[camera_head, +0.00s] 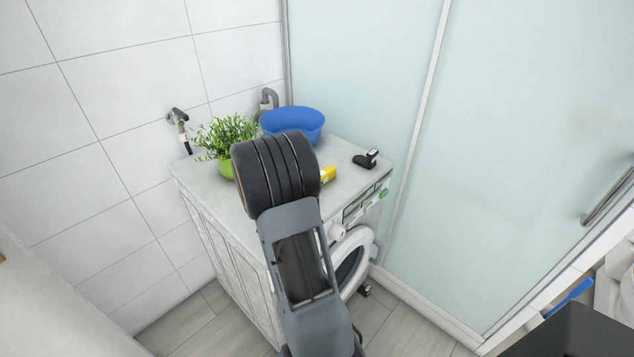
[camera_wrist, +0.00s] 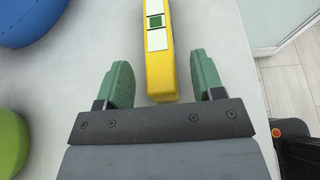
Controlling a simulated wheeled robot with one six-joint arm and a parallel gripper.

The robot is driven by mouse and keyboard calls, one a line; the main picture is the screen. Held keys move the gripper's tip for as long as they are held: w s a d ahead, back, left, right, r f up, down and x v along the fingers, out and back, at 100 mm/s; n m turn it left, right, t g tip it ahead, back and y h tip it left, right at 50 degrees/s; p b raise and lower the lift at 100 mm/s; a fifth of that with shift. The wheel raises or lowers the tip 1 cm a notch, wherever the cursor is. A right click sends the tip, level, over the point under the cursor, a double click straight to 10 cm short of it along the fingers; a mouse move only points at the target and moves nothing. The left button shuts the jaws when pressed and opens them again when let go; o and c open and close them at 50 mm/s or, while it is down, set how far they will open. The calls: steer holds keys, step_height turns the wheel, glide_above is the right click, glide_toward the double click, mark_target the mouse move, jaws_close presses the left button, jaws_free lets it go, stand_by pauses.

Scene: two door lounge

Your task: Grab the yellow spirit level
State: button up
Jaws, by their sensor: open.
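The yellow spirit level (camera_wrist: 158,70) lies on the white top of the washing machine (camera_head: 345,153). In the wrist view it runs up and down the picture, and its far end leaves the top edge. Its near end lies between the two green fingertips of my gripper (camera_wrist: 161,82). The fingers are open, with a gap on each side of the level. In the head view only a small yellow end of the level (camera_head: 328,174) shows; my arm hides the rest.
A blue bowl (camera_head: 292,122) and a plant in a green pot (camera_head: 226,166) stand left of the level. A small black object (camera_head: 366,159) lies on the right of the top. Glass panels (camera_head: 365,70) stand behind, with tiled wall at left.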

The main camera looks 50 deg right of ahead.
steer(key=shift+x, duration=1.3)
steer(key=c, duration=1)
